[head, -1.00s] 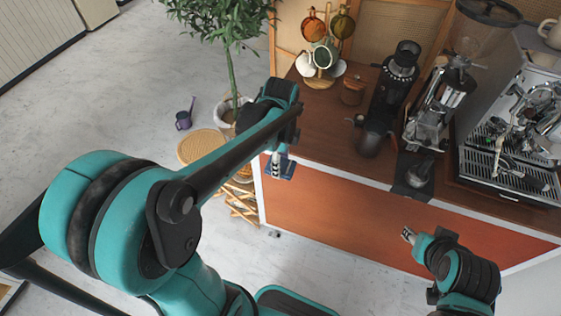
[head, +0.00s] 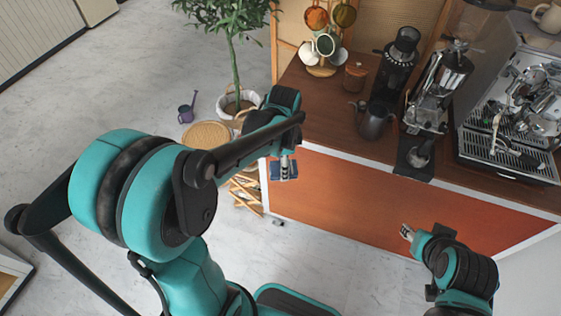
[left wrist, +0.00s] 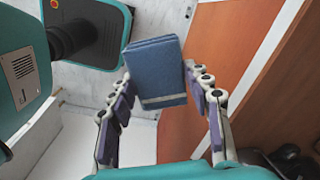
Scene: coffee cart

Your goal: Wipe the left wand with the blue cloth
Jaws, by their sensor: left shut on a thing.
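My left gripper (head: 285,169) is shut on the folded blue cloth (head: 284,171), in front of the counter's left end and below its top. In the left wrist view the cloth (left wrist: 156,75), with a pale stripe, sits between the two fingers (left wrist: 162,105). The espresso machine (head: 510,110) stands at the right of the counter, far from the cloth. A thin metal part at its left front (head: 496,128) may be the left wand; it is too small to be sure. My right gripper (head: 406,231) is in front of the orange panel; its opening is unclear.
The counter (head: 322,115) carries a mug tree (head: 322,70), a wooden jar (head: 355,77), a metal pitcher (head: 374,120) and grinders (head: 398,65). A potted plant (head: 235,60) and wicker stool (head: 207,134) stand to the left.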

